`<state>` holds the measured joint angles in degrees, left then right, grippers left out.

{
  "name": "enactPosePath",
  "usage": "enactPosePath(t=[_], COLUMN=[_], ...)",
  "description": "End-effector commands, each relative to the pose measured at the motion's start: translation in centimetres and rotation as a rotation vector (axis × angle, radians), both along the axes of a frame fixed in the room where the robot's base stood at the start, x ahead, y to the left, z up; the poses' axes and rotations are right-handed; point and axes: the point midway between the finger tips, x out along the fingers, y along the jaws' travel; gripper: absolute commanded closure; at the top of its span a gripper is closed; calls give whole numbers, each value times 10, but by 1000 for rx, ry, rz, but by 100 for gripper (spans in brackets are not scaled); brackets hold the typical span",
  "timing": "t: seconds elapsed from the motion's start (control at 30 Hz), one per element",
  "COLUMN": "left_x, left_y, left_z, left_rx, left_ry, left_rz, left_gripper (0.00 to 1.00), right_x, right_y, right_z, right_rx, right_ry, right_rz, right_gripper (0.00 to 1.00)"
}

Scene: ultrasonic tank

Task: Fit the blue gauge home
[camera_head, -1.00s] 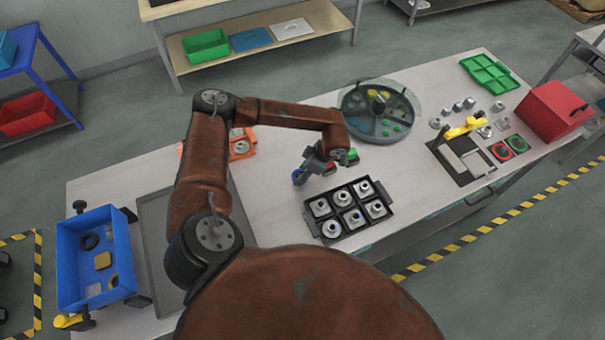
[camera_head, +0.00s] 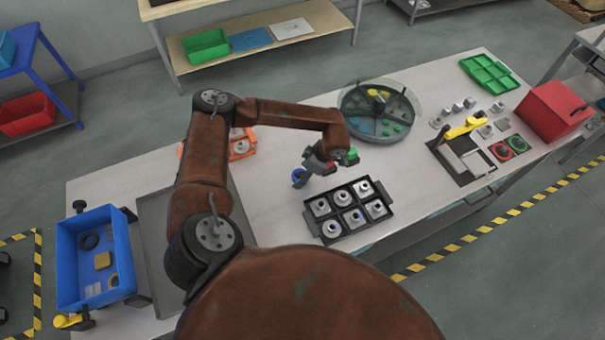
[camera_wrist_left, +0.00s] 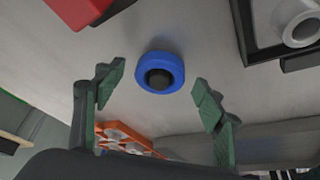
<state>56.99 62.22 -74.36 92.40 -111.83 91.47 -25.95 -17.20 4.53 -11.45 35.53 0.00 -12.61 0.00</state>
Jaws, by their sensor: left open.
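The blue gauge (camera_head: 299,176) is a blue ring with a dark centre, on the pale bench left of the black tray. It also shows whole in the left wrist view (camera_wrist_left: 148,80). My left gripper (camera_wrist_left: 157,92) is open, with one finger on each side of the gauge in that picture. In the head view the left gripper (camera_head: 308,166) hangs just above and beside the gauge. The black tray (camera_head: 333,240) holds several metal ring parts in its cells; one shows a blue centre. My right gripper is not in view.
An orange fixture (camera_head: 243,152) lies behind the arm. A round divided carousel (camera_head: 352,123) stands behind. A blue bin (camera_head: 65,262) is at far left.

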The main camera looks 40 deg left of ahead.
Motion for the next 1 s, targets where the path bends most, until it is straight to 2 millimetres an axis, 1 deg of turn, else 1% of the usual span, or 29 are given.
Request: enactPosePath(t=[0.13, 0.27, 0.5, 0.7, 0.83, 1.0], left_x=[1, 4, 10, 14, 15, 15], left_y=[-2, -8, -27, -40, -45, -46], left_z=[4, 19, 65, 95, 106, 110], left_rx=[-1, -1, -1, 0, -1, 0], left_ry=[-1, -3, -4, -2, -1, 0], left_rz=[0, -2, -2, -1, 0, 0], left_gripper=[36, 36, 36, 36, 36, 36], right_x=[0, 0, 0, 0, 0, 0], right_y=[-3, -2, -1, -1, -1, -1], right_z=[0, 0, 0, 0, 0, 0], right_rx=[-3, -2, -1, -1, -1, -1], right_ry=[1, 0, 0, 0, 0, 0], right_rz=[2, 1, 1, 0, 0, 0], right_gripper=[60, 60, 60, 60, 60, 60])
